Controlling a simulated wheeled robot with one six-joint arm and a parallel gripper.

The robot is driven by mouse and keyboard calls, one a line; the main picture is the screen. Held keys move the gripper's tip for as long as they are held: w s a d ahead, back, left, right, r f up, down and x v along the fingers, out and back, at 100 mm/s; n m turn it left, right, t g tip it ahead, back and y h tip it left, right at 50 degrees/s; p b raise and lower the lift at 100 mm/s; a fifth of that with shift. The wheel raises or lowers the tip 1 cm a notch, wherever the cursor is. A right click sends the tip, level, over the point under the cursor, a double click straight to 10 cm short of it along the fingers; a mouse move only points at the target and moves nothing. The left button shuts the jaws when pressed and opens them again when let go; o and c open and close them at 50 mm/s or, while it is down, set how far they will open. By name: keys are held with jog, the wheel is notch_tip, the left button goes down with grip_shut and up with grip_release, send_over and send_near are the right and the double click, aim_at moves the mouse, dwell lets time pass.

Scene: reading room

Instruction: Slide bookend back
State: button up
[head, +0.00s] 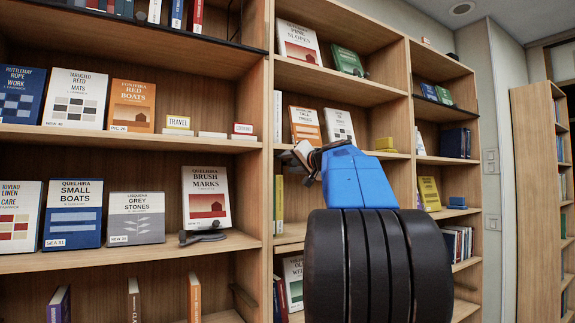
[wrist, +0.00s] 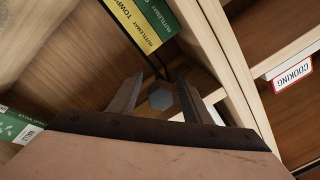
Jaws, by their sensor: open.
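A small grey six-sided piece (wrist: 160,96) shows between my fingers in the wrist view, beside a dark thin upright by the books; it looks like part of the bookend. I cannot tell whether a finger touches it. My gripper (wrist: 160,80) is open, its two fingers on either side of this piece. A yellow book (wrist: 130,22) and a green book (wrist: 160,15) stand just beyond it. In the head view my gripper (head: 303,155) is at the middle bookcase bay, in front of the shelf with the yellow-green books (head: 279,205). The bookend is not distinguishable there.
A bookcase upright (wrist: 225,60) runs close to the right of my gripper, with a "COOKING" label (wrist: 293,72) beyond it. A green and white book (wrist: 18,128) lies at the left. In the head view, a "Brush Marks" book (head: 206,197) stands on the left bay's shelf.

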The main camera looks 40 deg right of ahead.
jog(key=shift+w+d, duration=0.1)
jog(key=shift+w, duration=0.4)
